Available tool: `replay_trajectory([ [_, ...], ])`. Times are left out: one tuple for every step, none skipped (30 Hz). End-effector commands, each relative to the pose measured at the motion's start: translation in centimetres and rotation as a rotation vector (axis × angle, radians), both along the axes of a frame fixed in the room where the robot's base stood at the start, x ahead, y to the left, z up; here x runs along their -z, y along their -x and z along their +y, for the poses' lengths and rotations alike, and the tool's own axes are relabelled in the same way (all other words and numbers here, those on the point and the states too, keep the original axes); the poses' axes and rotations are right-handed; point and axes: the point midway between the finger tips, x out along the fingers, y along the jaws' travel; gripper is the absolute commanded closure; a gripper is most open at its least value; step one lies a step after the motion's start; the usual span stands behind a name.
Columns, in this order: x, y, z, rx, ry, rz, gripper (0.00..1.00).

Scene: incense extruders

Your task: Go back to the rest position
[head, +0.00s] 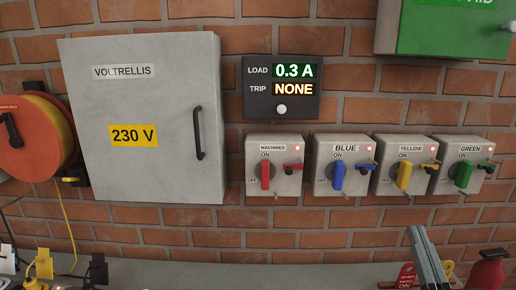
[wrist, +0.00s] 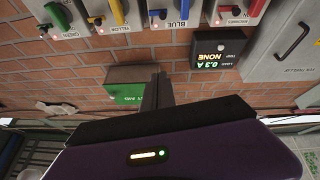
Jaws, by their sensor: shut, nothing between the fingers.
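My gripper (wrist: 160,88) shows in the wrist view as dark fingers, closed together and empty, beyond its purple body. That view is upside down, and the fingers stand out in front of the brick wall, touching nothing that I can see. In the head view a narrow grey shape (head: 427,258) rises at the lower right; I cannot tell if it is part of my gripper.
Four wall switches, machines (head: 274,165), blue (head: 343,164), yellow (head: 404,164) and green (head: 464,164), have upright knobs. A display (head: 282,88) reads 0.3 A, trip NONE. A grey cabinet (head: 150,160), cable reel (head: 35,135) and green box (head: 455,30) hang there. A bench (head: 250,275) runs below.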

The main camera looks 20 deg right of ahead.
Motion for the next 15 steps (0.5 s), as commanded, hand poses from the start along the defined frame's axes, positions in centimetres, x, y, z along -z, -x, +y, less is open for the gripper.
replay_trajectory([
  [1.9,1.0,1.3,-0.026,-0.012,0.029,1.00],
  [2.8,1.6,2.0,-0.042,-0.017,0.042,1.00],
  [3.9,2.4,3.0,-0.063,-0.027,0.057,1.00],
  [4.8,3.0,3.7,-0.078,-0.036,0.072,1.00],
  [5.5,3.7,4.3,-0.093,-0.043,0.085,1.00],
  [6.6,4.6,5.2,-0.111,-0.054,0.104,1.00],
  [7.3,5.4,5.9,-0.125,-0.062,0.117,1.00],
  [8.1,6.1,6.5,-0.139,-0.071,0.134,1.00],
  [9.1,7.1,7.3,-0.157,-0.084,0.155,1.00],
  [9.8,7.9,7.9,-0.168,-0.093,0.173,1.00],
  [10.4,8.7,8.5,-0.180,-0.102,0.190,1.00],
  [11.4,9.8,9.2,-0.196,-0.115,0.215,1.00],
  [12.0,10.6,9.8,-0.207,-0.125,0.234,1.00],
  [12.7,11.4,10.3,-0.219,-0.134,0.255,1.00],
  [13.5,12.6,11.0,-0.231,-0.148,0.285,1.00],
])
